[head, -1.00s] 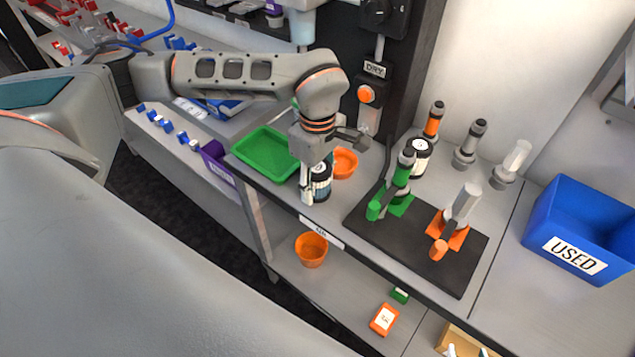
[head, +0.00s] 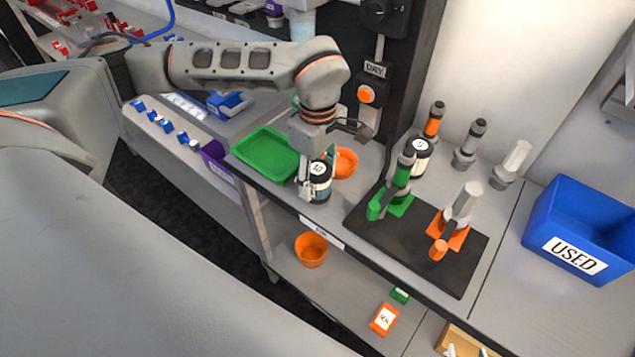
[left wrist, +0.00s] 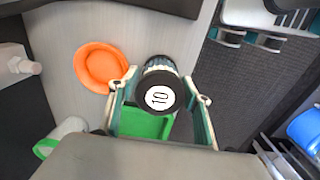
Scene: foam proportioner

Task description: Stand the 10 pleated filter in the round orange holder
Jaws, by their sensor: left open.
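The 10 pleated filter (head: 319,192) stands upright near the bench's front edge, with a dark pleated body and a black cap with a white label. In the left wrist view the filter's label (left wrist: 159,98) reads 10. My left gripper (head: 313,184) is open over it, and in the left wrist view its fingers (left wrist: 157,97) stand on either side of the filter, apart from it. The round orange holder (head: 346,162) is on the bench just behind and right of the filter, and it shows empty in the left wrist view (left wrist: 101,67). My right gripper is not in view.
A green tray (head: 266,152) lies left of the filter. A black mat (head: 415,252) with green and orange fixtures lies to the right, with another labelled filter (head: 419,158) behind. A blue USED bin (head: 583,225) stands far right. An orange bowl (head: 311,250) sits on the lower shelf.

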